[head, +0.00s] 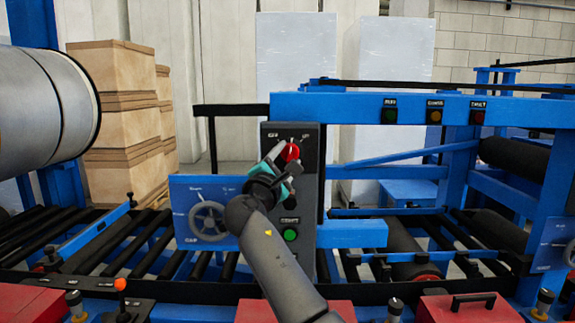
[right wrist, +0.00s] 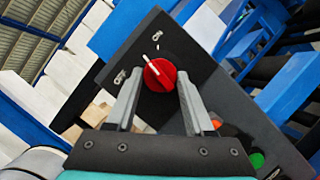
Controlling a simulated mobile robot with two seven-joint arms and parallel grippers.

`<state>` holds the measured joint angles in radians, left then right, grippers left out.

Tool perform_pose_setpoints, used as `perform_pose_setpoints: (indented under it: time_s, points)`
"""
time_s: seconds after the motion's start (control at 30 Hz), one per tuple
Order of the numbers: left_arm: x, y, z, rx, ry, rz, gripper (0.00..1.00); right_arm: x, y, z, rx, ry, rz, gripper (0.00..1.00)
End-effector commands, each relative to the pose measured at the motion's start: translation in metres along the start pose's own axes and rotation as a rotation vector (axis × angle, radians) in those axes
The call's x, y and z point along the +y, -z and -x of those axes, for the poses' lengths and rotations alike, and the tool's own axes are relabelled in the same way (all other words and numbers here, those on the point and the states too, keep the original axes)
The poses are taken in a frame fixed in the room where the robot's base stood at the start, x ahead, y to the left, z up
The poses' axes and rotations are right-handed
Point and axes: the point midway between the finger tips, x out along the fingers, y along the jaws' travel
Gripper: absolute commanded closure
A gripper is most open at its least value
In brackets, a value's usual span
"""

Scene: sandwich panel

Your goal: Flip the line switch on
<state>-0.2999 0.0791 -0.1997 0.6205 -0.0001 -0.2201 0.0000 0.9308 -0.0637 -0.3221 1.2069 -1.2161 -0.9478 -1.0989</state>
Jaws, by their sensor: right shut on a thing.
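The line switch is a red rotary knob (head: 291,152) with a white pointer mark, on the upper face of a dark control box (head: 308,185). In the right wrist view the knob (right wrist: 159,75) sits between the fingertips of my right gripper (right wrist: 160,85), which is shut on it. Its white mark points up and left there, toward the space between two white labels on the panel. In the head view my right gripper (head: 279,165) reaches the knob from below and left and partly hides it. The left gripper is not in view.
A green button (head: 290,235) sits lower on the same box. A handwheel (head: 208,220) on a blue plate stands close at left. Blue machine framing (head: 400,107) with three small buttons runs to the right. Roller conveyors and red boxes lie in front.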

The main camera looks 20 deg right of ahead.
Motion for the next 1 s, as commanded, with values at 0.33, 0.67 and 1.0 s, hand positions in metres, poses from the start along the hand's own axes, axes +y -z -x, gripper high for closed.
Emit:
perform_pose_setpoints:
  time_s: [0.33, 0.67, 1.0]
  points:
    - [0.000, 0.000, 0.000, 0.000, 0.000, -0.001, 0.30, 0.004, 0.000, 0.000, 0.002, 0.125, -0.298, 1.00]
    - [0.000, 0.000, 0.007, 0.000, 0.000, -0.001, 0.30, 0.006, -0.001, -0.001, 0.002, 0.211, -0.505, 1.00]
    - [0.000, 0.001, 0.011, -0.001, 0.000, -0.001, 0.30, 0.005, -0.002, -0.001, 0.001, 0.249, -0.597, 1.00]
